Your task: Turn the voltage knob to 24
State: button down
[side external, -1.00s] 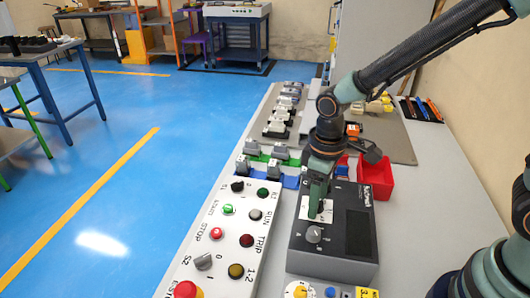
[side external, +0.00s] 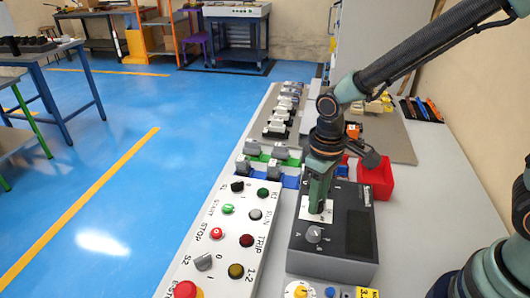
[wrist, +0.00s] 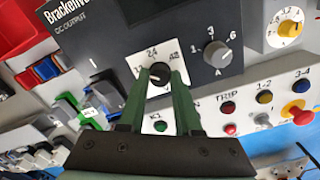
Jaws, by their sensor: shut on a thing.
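The voltage knob (wrist: 160,75) is a dark round knob on a white dial plate (wrist: 151,57) with printed numbers including 24. In the wrist view it sits between my two green fingers, and my gripper (wrist: 159,78) is shut on it. Its pointer is too small to read for certain. The plate is on the dark front panel of a grey power supply box (side external: 300,256). In the side view my gripper (side external: 318,208) points down onto the plate and hides the knob.
A second grey knob (side external: 313,234) is close beside on the same box. A control panel (side external: 222,248) with several buttons lies to the left. A red bin (side external: 377,178) stands behind the box. A yellow knob (side external: 298,290) is in front.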

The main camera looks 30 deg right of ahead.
jog(key=m, duration=0.4)
jog(key=shift+m, duration=0.3)
jog(key=shift+r+m, duration=0.1)
jog(key=shift+m, duration=2.4)
jog(key=c, duration=0.6)
grip_release()
notch_tip(320, 180, up, 12)
